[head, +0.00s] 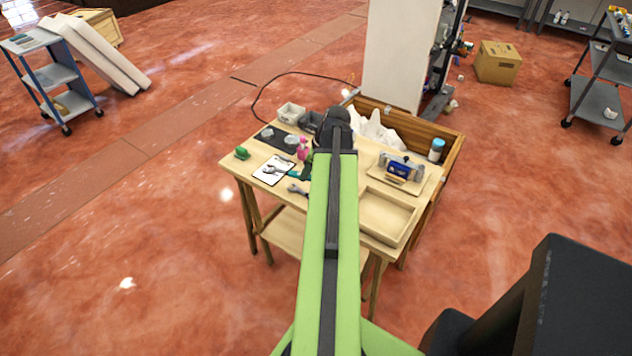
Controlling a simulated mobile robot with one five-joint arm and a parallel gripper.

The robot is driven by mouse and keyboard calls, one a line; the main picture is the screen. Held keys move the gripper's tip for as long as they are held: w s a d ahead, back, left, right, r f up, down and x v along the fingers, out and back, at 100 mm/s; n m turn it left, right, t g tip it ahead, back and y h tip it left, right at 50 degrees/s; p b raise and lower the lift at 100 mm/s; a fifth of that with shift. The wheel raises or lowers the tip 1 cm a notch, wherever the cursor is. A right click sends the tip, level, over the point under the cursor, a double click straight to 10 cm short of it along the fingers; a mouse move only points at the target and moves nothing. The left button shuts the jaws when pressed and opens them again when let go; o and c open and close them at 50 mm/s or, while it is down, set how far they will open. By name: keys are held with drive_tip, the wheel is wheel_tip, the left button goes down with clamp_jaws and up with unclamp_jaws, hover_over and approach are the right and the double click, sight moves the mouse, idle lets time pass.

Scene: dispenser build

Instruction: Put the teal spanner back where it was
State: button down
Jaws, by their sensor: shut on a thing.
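The teal spanner (293,173) shows just left of my arm, with its teal handle toward the arm and its grey head over a white sheet (270,177) on the wooden workbench (236,168). My gripper (309,169) is mostly hidden behind my green forearm; only a dark part shows at its left edge. It is shut on the teal spanner at the handle end. I cannot tell how high the spanner is above the bench. A grey spanner (297,189) lies on the bench nearer to me.
A wooden tray (387,215), a blue device (398,169) and a blue-capped jar (436,149) are on the right. A white panel (400,50) stands behind.

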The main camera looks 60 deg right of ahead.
drive_tip(key=shift+w+d, duration=0.1)
drive_tip(key=s+d+m+h, duration=0.1)
drive_tip(key=s+d+m, duration=0.1)
drive_tip(key=s+d, duration=0.55)
drive_tip(key=s+d+m, duration=0.1)
drive_tip(key=s+d, duration=0.3)
drive_tip(key=s, duration=0.6)
drive_tip(key=w+f+b, duration=0.2)
drive_tip(key=w, duration=0.1)
drive_tip(key=w+a+f+b, duration=0.1)
drive_tip(key=w+f+b, duration=0.1)
drive_tip(key=w, duration=0.2)
drive_tip(key=w+a+f+b, duration=0.1)
drive_tip(key=w+f+b, duration=0.2)
drive_tip(key=w, duration=0.1)
drive_tip(key=shift+w, duration=0.4)
wheel_tip(320, 180, down, 4)
drive_tip(key=b, duration=0.4)
drive_tip(key=shift+f, duration=0.25)
drive_tip(key=c, duration=1.3)
unclamp_jaws()
drive_tip(key=shift+r, duration=0.1)
drive_tip(key=shift+o, duration=0.2)
drive_tip(key=shift+r, duration=0.1)
